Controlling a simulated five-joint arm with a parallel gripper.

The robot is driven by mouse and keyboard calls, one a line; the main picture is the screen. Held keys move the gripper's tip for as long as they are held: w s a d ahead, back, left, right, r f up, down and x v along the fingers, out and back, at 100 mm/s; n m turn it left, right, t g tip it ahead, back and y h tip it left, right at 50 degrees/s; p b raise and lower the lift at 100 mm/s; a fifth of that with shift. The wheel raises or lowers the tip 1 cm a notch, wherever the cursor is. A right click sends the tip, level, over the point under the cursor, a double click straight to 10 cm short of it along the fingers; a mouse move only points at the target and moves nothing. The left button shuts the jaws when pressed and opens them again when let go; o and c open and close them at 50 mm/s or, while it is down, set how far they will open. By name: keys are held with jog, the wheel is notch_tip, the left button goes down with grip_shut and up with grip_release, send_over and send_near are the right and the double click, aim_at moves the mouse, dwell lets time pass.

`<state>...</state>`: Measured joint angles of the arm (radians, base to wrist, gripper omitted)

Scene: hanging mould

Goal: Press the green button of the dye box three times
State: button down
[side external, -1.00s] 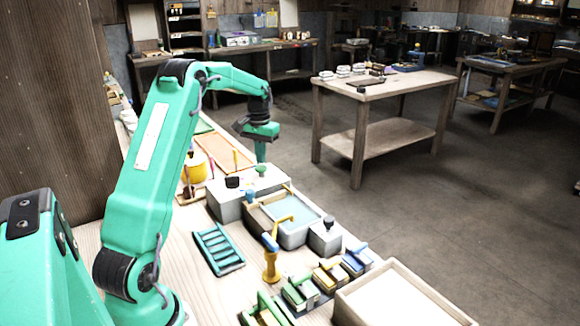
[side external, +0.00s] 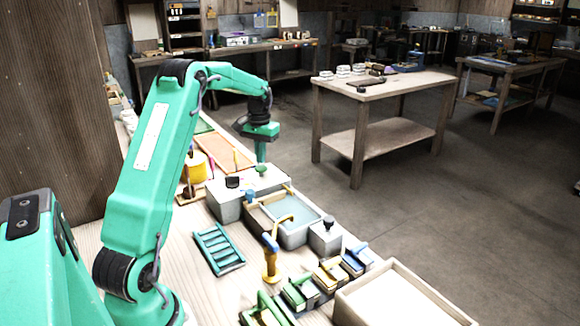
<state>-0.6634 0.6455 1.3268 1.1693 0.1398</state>
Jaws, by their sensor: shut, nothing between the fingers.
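The dye box (side external: 230,203) is a pale grey box on the bench, with a black knob or button (side external: 233,182) on its top left. A green button (side external: 261,169) sits on its top right. My gripper (side external: 261,160) points down with its fingers shut and empty. Its tip is right at the green button in this view. I cannot tell whether it touches the button or stands just behind or above it.
A vat of pale blue liquid (side external: 308,222) stands right of the dye box, with a yellow tap (side external: 271,258) in front. A teal rack (side external: 217,249) lies nearer. Several coloured-handled blocks (side external: 330,275) and a wooden tray (side external: 400,297) fill the front right.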

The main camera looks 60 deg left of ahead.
jog(key=shift+f, duration=0.35)
dwell(0.3)
jog(key=shift+f, duration=0.35)
